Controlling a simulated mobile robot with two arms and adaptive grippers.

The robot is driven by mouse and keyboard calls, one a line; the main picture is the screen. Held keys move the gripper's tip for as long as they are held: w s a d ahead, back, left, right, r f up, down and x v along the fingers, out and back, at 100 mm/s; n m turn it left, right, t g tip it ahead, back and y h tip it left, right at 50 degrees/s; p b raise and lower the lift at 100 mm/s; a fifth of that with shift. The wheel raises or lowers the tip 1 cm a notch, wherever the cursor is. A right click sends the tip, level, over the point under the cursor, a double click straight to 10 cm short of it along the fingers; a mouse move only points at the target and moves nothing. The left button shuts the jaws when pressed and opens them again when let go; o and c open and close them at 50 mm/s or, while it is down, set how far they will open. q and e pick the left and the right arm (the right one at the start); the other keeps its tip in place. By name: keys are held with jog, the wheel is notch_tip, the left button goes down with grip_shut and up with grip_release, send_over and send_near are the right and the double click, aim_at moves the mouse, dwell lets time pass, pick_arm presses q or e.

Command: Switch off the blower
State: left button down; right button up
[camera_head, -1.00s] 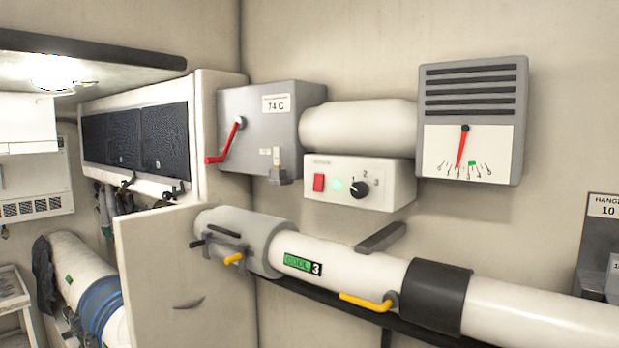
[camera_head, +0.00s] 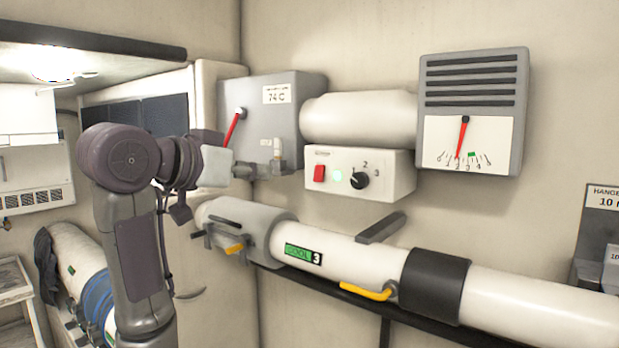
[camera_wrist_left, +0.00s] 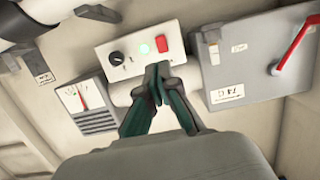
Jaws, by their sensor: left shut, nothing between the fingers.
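A white control box (camera_head: 385,175) on the wall carries a red switch (camera_head: 319,173), a lit green lamp (camera_head: 338,175) and a black knob (camera_head: 360,180) with numbers around it. A white cylinder (camera_head: 358,118) sits above it. My left gripper (camera_head: 276,168) is at the left of the box, in front of the grey cabinet's lower edge. In the wrist view the view is turned over. There the shut, empty fingertips (camera_wrist_left: 158,70) appear close to the box (camera_wrist_left: 118,50) and the red switch (camera_wrist_left: 162,44); contact cannot be told. My right gripper is not in view.
A grey cabinet (camera_head: 262,112) with a red lever (camera_head: 232,128) is left of the box. A vented gauge (camera_head: 472,110) with a red needle hangs to the right. A white pipe (camera_head: 365,262) with yellow handles runs below.

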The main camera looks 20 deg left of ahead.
aim_at(317, 178)
pick_arm(q)
jog(key=shift+w, duration=0.1)
jog(key=p+x, duration=0.7)
jog(key=x, duration=0.5)
jog(key=shift+w+r, duration=0.15)
jog(key=shift+w, duration=0.05)
jog(key=shift+p+x, duration=0.3)
jog(key=shift+x, duration=0.5)
jog(key=shift+f, duration=0.2)
